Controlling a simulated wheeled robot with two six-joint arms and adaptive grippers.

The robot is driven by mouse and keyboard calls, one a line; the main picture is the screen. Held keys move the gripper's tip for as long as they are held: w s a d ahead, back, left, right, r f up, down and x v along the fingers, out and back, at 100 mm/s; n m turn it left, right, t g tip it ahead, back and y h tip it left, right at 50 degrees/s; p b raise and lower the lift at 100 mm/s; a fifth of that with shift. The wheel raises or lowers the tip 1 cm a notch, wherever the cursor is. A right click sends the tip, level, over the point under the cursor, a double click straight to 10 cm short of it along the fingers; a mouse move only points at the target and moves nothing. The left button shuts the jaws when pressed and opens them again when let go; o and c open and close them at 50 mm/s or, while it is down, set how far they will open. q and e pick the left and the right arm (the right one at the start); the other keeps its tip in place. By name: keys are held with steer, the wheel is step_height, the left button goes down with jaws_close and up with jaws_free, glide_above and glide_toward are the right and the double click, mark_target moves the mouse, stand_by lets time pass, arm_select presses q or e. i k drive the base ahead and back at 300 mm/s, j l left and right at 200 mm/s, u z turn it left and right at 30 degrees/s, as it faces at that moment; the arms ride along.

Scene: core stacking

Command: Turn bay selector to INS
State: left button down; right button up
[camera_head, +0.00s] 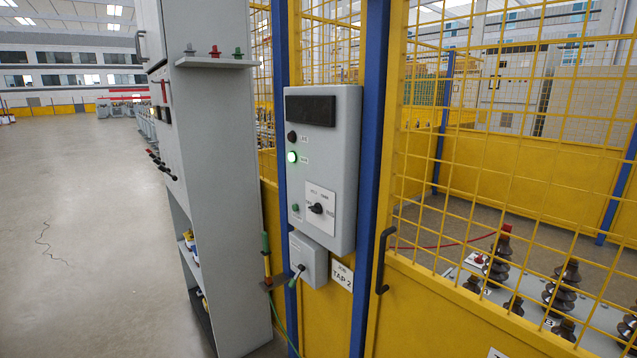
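A grey control box (340,170) is mounted on the blue post of the yellow fence. A black rotary selector knob (316,208) sits on a white label plate (321,196) in its lower half; the lettering is too small to read. Above it are a black button (292,136), a lit green lamp (292,157) and a dark display (311,109). A small green part (295,208) is left of the knob. Neither of my grippers is in view.
A smaller grey box (308,260) with a lever hangs below, beside a "TAP 2" sign (341,275). A grey cabinet (210,180) with a shelf stands at left. A black door handle (383,260) protrudes at right. Open floor (80,220) lies at far left.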

mark_target(317, 209)
steer(key=i+j+z, duration=0.25)
steer(key=j+z, duration=0.3)
steer(key=i+j+z, duration=0.25)
steer(key=j, duration=0.2)
steer(key=j+z, duration=0.25)
steer(key=k+j, duration=0.05)
steer(key=j, duration=0.05)
